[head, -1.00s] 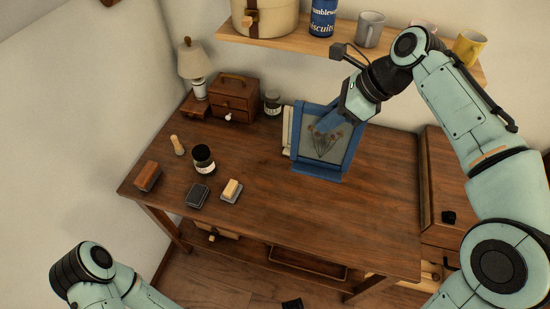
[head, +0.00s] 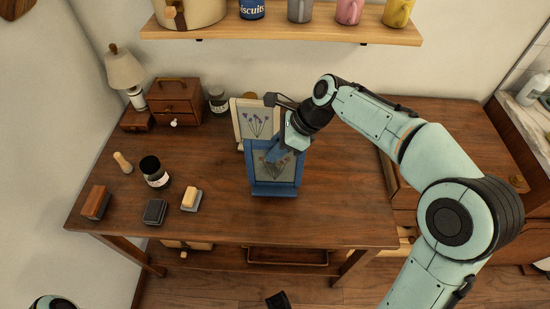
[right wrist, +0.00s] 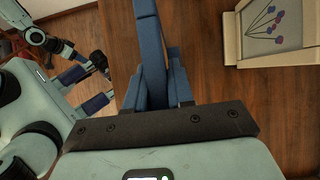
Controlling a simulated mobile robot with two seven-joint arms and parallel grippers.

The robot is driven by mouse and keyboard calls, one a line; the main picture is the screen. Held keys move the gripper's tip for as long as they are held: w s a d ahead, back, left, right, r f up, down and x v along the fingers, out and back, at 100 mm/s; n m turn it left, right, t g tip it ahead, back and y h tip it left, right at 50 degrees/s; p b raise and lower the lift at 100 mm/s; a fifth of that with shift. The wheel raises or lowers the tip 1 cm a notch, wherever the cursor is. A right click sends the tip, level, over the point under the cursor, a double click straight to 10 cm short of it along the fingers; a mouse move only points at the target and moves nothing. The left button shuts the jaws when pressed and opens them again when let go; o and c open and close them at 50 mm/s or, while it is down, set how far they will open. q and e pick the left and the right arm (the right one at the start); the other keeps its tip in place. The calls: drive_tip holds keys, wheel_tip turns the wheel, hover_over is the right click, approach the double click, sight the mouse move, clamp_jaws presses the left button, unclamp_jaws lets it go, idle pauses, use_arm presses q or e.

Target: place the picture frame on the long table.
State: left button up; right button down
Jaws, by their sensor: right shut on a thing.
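The blue picture frame (head: 287,187), with a dried-flower picture in it, is upright over the long wooden table (head: 330,215). I cannot tell whether its lower edge touches the tabletop. My right gripper (head: 277,154) is shut on its upper part. The right wrist view shows the blue frame (right wrist: 148,50) edge-on between the fingers. A cream frame (head: 237,122) with purple flowers stands just behind it, partly hidden; it also shows in the right wrist view (right wrist: 275,55). My left gripper (right wrist: 85,89) shows in the right wrist view with its blue fingers apart, away from the frames.
On the table's left are a lamp (head: 123,70), a small drawer chest (head: 175,100), jars, a wooden stamp (head: 122,162), a brown block (head: 95,202) and a dark jar (head: 153,172). A shelf (head: 290,25) with mugs hangs above. The table's right part is clear.

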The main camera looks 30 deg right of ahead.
drive_tip(key=shift+f+b, duration=0.4)
drive_tip(key=shift+f, duration=1.55)
drive_tip(key=c, duration=1)
unclamp_jaws()
drive_tip(key=p+v, duration=0.2)
drive_tip(key=v, duration=1)
drive_tip(key=shift+p, duration=0.4)
drive_tip(key=shift+s, duration=0.1)
